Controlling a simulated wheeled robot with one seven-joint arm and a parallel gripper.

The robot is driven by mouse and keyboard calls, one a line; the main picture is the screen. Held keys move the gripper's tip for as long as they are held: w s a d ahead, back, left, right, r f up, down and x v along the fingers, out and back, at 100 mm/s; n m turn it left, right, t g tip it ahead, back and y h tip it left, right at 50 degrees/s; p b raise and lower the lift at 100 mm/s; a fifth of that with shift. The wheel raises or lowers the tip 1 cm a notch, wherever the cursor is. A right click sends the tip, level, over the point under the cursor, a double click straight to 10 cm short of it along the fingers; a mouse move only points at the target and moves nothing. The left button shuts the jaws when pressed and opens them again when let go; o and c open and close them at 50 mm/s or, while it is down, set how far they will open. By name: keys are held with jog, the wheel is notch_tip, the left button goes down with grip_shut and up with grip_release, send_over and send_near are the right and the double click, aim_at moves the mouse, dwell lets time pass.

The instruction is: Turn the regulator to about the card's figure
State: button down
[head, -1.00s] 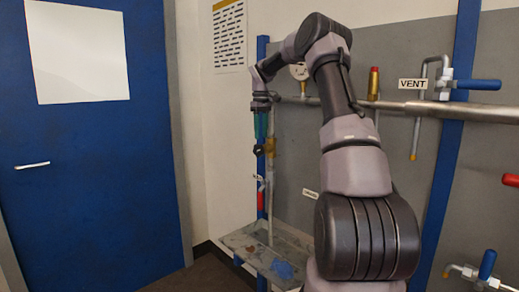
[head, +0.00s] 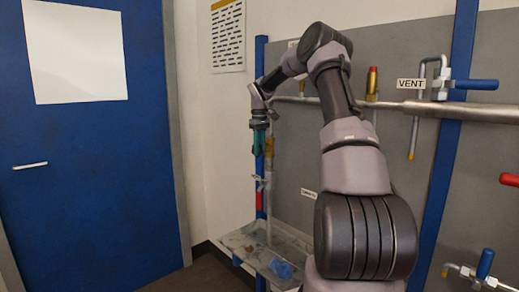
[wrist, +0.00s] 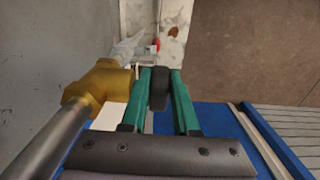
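The regulator's brass body (wrist: 102,82) sits on a grey pipe at the left of the wrist view. Its dark knob (wrist: 158,88) lies between the two green fingers of my gripper (wrist: 161,76). The knob nearly fills the gap, and I cannot tell whether both fingers press on it. In the head view my gripper (head: 259,150) points down at the left end of the pipework, and the knob is hidden there. I see no dial face now. A printed sheet with lines of text (head: 228,37) hangs on the wall; its figures are too small to read.
A grey panel carries a horizontal pipe (head: 470,111), a VENT label (head: 412,84) and blue-handled valves (head: 474,84). A red-handled valve (head: 510,180) is at the right edge. A blue door (head: 90,180) stands left.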

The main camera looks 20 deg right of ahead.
jog(key=t, duration=0.1)
jog(key=t+y, duration=0.1)
jog(key=t, duration=0.1)
jog(key=shift+s+d+f+t, duration=0.2)
jog(key=shift+s+f+t, duration=0.1)
jog(key=t, duration=0.1)
jog(key=t+y, duration=0.1)
jog(key=shift+f+t+y, duration=0.3)
jog(key=shift+t, duration=0.1)
jog(key=shift+f+t+y, duration=0.15)
jog(key=shift+t+y, duration=0.15)
jog(key=shift+t, duration=0.5)
jog(key=c, duration=0.9)
grip_release()
jog(key=shift+c, duration=0.2)
